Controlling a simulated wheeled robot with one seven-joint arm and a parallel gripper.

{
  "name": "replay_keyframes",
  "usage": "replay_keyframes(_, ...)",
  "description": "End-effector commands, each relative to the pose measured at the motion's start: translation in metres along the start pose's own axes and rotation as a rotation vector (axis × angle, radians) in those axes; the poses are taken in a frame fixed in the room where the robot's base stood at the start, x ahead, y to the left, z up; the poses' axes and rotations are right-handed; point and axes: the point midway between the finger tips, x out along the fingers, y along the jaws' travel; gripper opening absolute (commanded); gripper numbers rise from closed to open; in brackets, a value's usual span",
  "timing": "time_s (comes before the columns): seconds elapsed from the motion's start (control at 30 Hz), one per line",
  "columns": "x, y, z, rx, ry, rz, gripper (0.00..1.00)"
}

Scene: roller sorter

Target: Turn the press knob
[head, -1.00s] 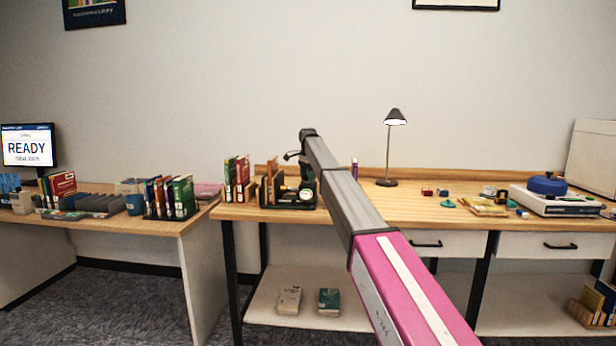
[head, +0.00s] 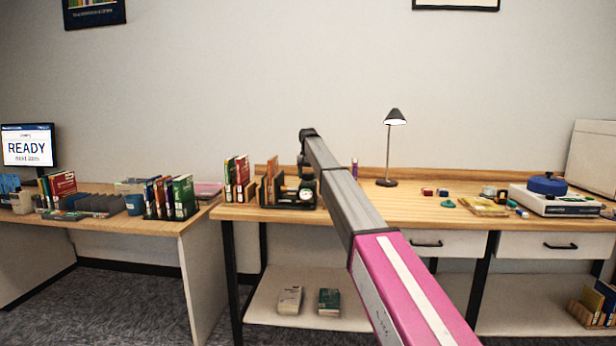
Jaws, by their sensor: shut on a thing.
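The small dark press (head: 291,196) stands on the wooden workbench, left of its middle, with a pale round dial (head: 306,194) on its front. My grey and pink arm reaches up and away to it. My gripper (head: 305,172) is small and dark, just below the arm's far end, over the top of the press. It is shut on the press knob, which is too small and too covered by the gripper and arm to make out.
Books (head: 237,178) stand close left of the press. A lit lamp (head: 394,117), small blocks and a white device with a blue round top (head: 547,184) are to the right. A screen on the left desk reads READY (head: 27,147).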

Motion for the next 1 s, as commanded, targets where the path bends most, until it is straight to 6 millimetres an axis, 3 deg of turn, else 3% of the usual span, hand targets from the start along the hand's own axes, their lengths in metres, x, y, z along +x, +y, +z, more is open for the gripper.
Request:
replay_keyframes(0.6, -0.0003, -0.0002, -0.0003, -0.577, 0.001, 0.0, 0.37)
replay_keyframes(1.0, -0.0003, -0.0003, -0.0003, -0.844, 0.001, -0.001, 0.37)
